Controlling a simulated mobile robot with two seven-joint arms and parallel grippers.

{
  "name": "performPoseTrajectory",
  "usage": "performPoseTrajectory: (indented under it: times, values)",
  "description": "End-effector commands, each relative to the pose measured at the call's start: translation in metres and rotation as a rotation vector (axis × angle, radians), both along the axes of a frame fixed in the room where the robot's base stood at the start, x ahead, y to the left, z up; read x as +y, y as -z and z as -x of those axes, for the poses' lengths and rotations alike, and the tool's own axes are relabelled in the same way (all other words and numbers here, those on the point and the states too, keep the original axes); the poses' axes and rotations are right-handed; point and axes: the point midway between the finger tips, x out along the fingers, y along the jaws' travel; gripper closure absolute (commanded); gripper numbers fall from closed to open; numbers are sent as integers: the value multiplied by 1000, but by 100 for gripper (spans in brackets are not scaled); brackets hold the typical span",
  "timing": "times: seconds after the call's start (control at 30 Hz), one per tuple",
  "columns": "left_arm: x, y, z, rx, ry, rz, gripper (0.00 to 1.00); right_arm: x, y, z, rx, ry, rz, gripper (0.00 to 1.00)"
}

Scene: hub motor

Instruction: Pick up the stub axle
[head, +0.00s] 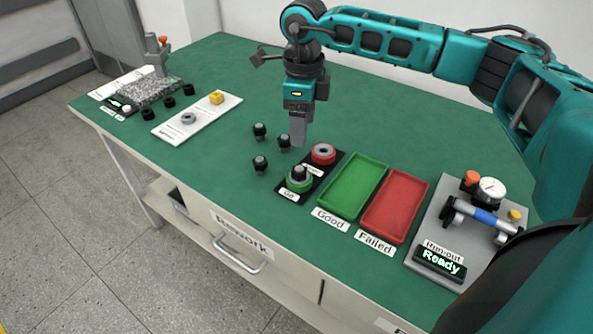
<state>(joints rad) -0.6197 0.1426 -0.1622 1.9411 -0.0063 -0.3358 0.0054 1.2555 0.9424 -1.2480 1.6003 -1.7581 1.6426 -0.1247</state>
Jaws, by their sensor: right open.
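Three small dark pieces that look like stub axles stand loose on the green table: one at the back (260,130), one close to my gripper (284,141) and one nearer the front (260,163). Another similar dark piece (299,173) sits in the green ring of the "Go" gauge (298,186). My right gripper (298,140) points down just right of the middle loose piece, behind the gauge. It is open and seems empty; its fingers overlap from this side, so the gap is hidden. My left gripper is out of view.
A red ring gauge (323,153) lies beside the green one. The green "Good" tray (330,209) and red "Failed" tray (366,231) are empty. A run-out tester (437,262) reads "Ready". A white board (208,122) lies left. The back middle table is clear.

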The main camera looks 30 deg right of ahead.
Motion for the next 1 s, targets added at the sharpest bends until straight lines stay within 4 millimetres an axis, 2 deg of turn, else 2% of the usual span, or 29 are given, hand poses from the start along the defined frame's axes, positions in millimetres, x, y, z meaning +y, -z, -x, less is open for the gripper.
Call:
performPoseTrajectory:
  times: [0.1, 0.3, 0.53, 0.8, 1.0]
  values:
    - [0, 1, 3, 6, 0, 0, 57, 1, 25, 1, 6, -2, -2, 31]
    - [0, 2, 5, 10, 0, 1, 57, 2, 57, 1, 5, -3, -4, 31]
    - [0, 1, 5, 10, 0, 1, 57, 3, 74, -1, 3, -2, -4, 31]
    - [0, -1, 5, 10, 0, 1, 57, 5, 112, -5, 3, -2, -6, 31]
    - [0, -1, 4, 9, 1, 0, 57, 4, 118, -5, 1, -3, -6, 31]
